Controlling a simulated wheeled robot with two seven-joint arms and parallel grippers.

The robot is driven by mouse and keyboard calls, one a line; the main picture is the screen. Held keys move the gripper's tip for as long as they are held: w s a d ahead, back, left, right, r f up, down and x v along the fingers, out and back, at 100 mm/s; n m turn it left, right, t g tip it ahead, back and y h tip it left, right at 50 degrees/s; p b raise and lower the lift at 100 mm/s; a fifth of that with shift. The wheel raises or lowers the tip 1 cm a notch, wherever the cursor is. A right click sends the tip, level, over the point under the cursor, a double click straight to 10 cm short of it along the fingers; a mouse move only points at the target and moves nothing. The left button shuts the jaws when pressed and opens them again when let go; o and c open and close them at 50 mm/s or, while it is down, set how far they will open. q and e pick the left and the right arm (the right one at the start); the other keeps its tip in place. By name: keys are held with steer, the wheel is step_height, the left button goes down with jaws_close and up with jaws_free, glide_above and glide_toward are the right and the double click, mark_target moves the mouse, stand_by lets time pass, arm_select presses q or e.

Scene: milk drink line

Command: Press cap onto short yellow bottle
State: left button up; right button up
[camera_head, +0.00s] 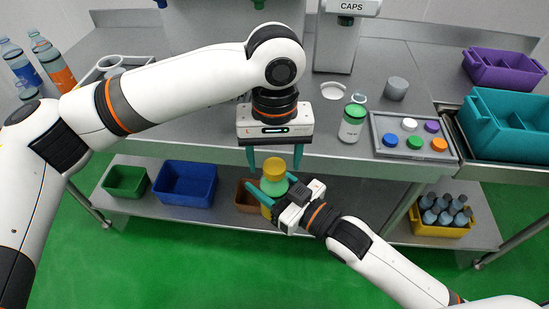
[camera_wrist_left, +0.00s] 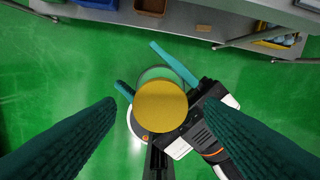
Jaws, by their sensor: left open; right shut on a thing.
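The short yellow bottle (camera_head: 267,208) is held roughly upright in front of the counter, over the green floor. A yellow cap (camera_head: 274,169) sits at its top; I cannot tell how firmly it is seated. In the left wrist view the round yellow cap (camera_wrist_left: 161,107) covers most of the bottle, whose greenish side (camera_wrist_left: 168,75) shows behind it. My right gripper (camera_head: 272,190) is shut on the bottle from the right. My left gripper (camera_head: 274,165) points down from above, open, its fingers on either side of the cap and apart from it.
Behind are the counter, a bottle with a green cap (camera_head: 352,122) and a tray (camera_head: 377,146) of several coloured caps. Teal (camera_head: 510,128) and purple (camera_head: 505,71) bins stand right. The lower shelf holds green (camera_head: 125,181), blue (camera_head: 186,182) and yellow (camera_head: 440,230) bins.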

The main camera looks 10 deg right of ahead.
arm_select(q)
step_height(320, 180, up, 11)
stand_by(0.3)
steer(key=shift+f, duration=0.1)
stand_by(0.4)
